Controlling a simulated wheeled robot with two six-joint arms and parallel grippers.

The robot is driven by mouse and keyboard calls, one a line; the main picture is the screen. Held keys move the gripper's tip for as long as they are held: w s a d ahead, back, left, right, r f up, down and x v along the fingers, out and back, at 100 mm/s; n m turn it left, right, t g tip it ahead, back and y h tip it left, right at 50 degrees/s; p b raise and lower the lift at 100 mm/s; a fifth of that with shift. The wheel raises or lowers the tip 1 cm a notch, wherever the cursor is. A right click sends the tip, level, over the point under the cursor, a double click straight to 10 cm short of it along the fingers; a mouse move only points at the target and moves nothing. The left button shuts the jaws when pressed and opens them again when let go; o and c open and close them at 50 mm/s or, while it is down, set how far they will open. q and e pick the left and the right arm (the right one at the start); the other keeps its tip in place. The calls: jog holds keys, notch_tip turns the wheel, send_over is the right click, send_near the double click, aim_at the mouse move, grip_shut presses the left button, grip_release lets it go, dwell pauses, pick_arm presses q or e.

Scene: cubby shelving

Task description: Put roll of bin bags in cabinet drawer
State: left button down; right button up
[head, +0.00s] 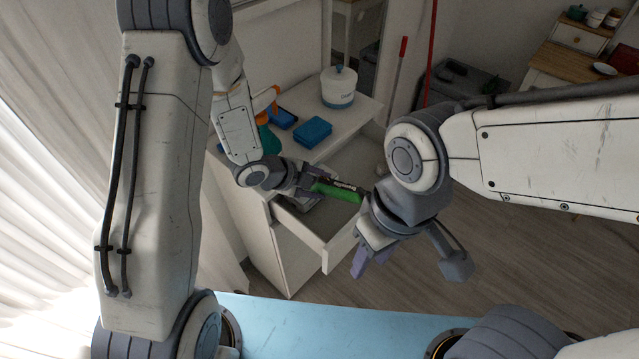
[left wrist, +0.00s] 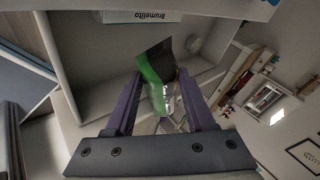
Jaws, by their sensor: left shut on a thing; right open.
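The roll of bin bags (head: 338,192) is green and black with white lettering. My left gripper (head: 318,186) is shut on one end of it and holds it above the open cabinet drawer (head: 330,250). In the left wrist view the roll (left wrist: 155,75) sticks out beyond the two purple fingers (left wrist: 160,100). The drawer is white and pulled out; my left gripper and the roll hide part of its inside. My right gripper (head: 371,260) is open and empty, to the right of the drawer front, pointing down.
On the white cabinet top (head: 355,110) stand a white canister (head: 339,88), a blue box (head: 312,132), another blue item (head: 282,118) and an orange-topped spray bottle (head: 265,105). A light-blue surface (head: 330,325) lies in front.

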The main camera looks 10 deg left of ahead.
pick_arm(q)
jog(key=shift+c, duration=1.3)
grip_release()
jog(key=shift+r+p, duration=0.5)
jog(key=shift+r, duration=0.05)
jog(key=shift+r+p, duration=0.5)
jog(key=s+a+r+n+y+p, duration=0.1)
jog(key=s+a+r+n+y, duration=0.15)
jog(key=r, duration=0.25)
jog(key=s+a+r+n+y, duration=0.1)
jog(key=a+r, duration=0.3)
jog(key=r, duration=0.2)
jog(key=s+d+r+n+g, duration=0.2)
jog(key=s+n, duration=0.2)
jog(key=s, duration=0.3)
jog(key=s+d+r+n+g+y, duration=0.1)
jog(key=s+d+r+n, duration=0.1)
jog(key=s, duration=0.6)
jog(key=s+d+r+n+g+y, duration=0.1)
jog(key=s+d+r+n+g, duration=0.1)
jog(key=s+n, duration=0.3)
jog(key=s+d, duration=0.1)
jog(key=s, duration=0.1)
jog(key=shift+s+d+r+n+g, duration=0.25)
jog(key=shift+s+r+n+g, duration=0.05)
jog(key=shift+r+n, duration=0.05)
